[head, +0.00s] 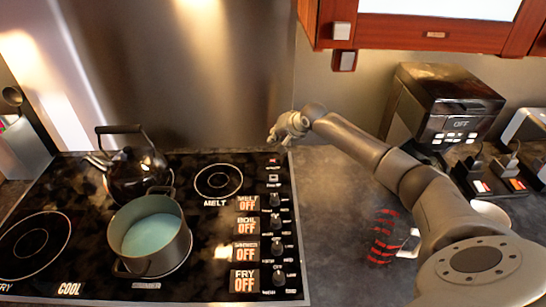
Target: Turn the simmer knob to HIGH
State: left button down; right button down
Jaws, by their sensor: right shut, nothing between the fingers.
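The simmer knob (277,246) is a small dark knob on the right side of the black cooktop (75,190), third down in a column of knobs. The sign beside it (246,251) reads OFF, with small blurred print above. My right gripper (274,139) is shut and empty. In the head view it appears behind the knob column, near the steel back panel, apart from the simmer knob. My left gripper is not in view.
A pot with pale liquid (150,235) and a dark kettle (137,172) stand on the cooktop. The melt (275,200), boil (276,222) and fry (279,279) knobs flank the simmer knob. A red-striped mug (384,238) stands on the counter.

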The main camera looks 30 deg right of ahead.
aim_at(278, 250)
jog(key=k+j, duration=1.6)
jog(key=k, duration=0.1)
